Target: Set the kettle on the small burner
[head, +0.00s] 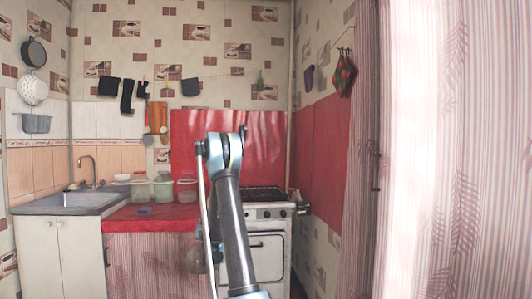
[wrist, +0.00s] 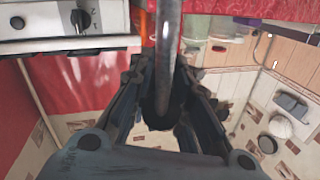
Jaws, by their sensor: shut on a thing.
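My gripper (wrist: 161,90) is shut on a smooth grey bar in the wrist view, which looks like the handle of the kettle (wrist: 170,38). The kettle's body is not clear in that view. In the head view a shiny brownish rounded shape, likely the kettle (head: 194,260), shows in front of the counter's curtain, beside my arm and partly hidden by it. My gripper is hidden there. The white stove (head: 265,250) stands right of the counter, with dark grates on top. I cannot make out which burner is the small one. The stove's knob panel (wrist: 35,42) shows in the wrist view.
A sink (head: 70,203) is at the left. A striped curtain (head: 450,150) fills the right side. The visible stove top looks clear.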

